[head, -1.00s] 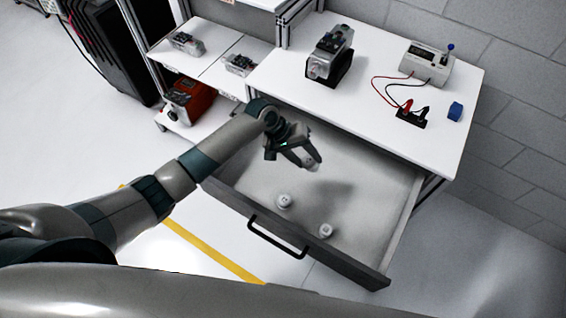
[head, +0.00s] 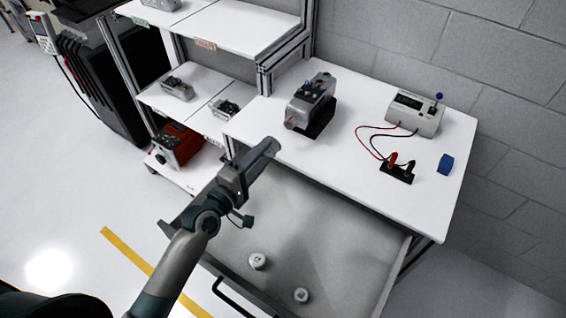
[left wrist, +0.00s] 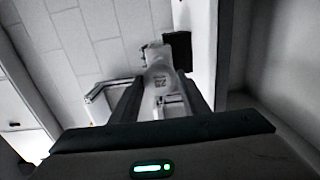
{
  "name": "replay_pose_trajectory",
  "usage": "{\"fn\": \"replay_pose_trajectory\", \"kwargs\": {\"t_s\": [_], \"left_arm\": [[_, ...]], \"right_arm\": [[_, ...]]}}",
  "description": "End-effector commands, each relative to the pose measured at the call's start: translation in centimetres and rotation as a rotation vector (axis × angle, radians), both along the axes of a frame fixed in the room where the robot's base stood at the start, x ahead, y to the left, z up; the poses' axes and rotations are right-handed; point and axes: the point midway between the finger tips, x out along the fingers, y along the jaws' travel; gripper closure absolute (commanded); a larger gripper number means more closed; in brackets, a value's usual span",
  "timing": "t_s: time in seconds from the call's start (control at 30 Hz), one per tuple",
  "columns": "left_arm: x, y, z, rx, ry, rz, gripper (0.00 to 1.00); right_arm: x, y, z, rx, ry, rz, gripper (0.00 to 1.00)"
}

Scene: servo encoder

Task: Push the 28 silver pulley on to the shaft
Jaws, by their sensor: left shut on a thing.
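My left gripper (head: 268,147) is shut on the silver pulley; in the left wrist view the pulley (left wrist: 160,77) shows the number 28 between the fingers (left wrist: 160,98). In the head view the pulley is mostly hidden by the fingers. The gripper is raised above the open drawer by the table's front left edge. The grey servo motor (head: 311,100) stands on the white table, with its shaft end (head: 290,122) facing the front left. The gripper is in front of and below that end in the picture, apart from it. My right gripper is not in view.
Two more pulleys (head: 258,261) and (head: 301,295) lie in the open drawer (head: 325,240). A meter box (head: 416,114) with red and black leads, a dark terminal block (head: 397,172) and a blue block (head: 445,164) are on the table's right. Shelving (head: 262,75) stands at the left.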

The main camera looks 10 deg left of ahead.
Motion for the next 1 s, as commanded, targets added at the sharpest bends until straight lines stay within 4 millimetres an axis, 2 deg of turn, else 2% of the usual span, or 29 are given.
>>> {"fn": "replay_pose_trajectory", "kwargs": {"t_s": [0.57,1.0], "left_arm": [[0.2,0.1,0.1,-0.001,-0.006,0.007,0.87],[2.0,-0.6,0.1,-0.001,-0.006,0.007,0.87]], "right_arm": [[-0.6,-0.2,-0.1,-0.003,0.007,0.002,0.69],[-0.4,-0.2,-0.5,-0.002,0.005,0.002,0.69]]}}
